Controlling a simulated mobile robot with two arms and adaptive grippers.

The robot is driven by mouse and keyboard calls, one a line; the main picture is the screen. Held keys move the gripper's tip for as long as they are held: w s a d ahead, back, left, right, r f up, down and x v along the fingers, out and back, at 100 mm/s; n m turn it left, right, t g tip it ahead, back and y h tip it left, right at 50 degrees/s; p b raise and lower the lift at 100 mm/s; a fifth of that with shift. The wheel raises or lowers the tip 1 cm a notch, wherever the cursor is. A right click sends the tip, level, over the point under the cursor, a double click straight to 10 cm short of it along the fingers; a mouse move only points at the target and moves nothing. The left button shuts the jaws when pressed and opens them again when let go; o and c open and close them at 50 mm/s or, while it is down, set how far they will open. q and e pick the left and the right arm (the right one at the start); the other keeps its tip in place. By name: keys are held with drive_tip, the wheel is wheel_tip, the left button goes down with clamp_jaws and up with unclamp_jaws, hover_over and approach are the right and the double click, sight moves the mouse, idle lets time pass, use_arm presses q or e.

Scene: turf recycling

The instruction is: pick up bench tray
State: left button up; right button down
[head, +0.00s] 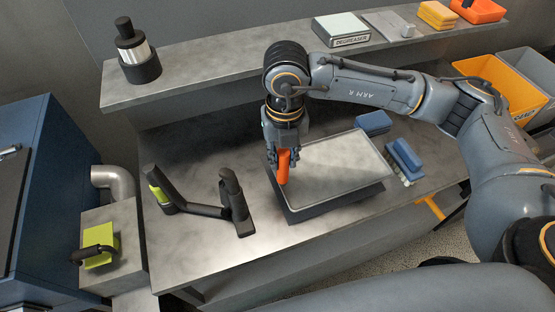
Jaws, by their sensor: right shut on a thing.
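The bench tray (335,160) is a flat, pale grey rectangle over the metal bench, right of centre in the head view. A dark band shows along its front and right sides; whether this is a base or shadow is unclear. My right gripper (284,154) points down at the tray's left edge. The fingers partly hide the joint between this piece and the tray. I cannot tell whether the tray is clear of the bench. My left gripper is not in view.
The shelf behind holds a dark canister (136,55) and a degreaser box (342,30). Yellow (500,88) and grey bins stand at right.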

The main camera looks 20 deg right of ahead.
drive_tip(key=s+d+r+b, duration=0.3)
drive_tip(key=s+r, duration=0.4)
drive_tip(key=s, duration=0.4)
drive_tip(key=shift+d, duration=0.3)
drive_tip(key=c, duration=1.7)
unclamp_jaws()
clamp_jaws()
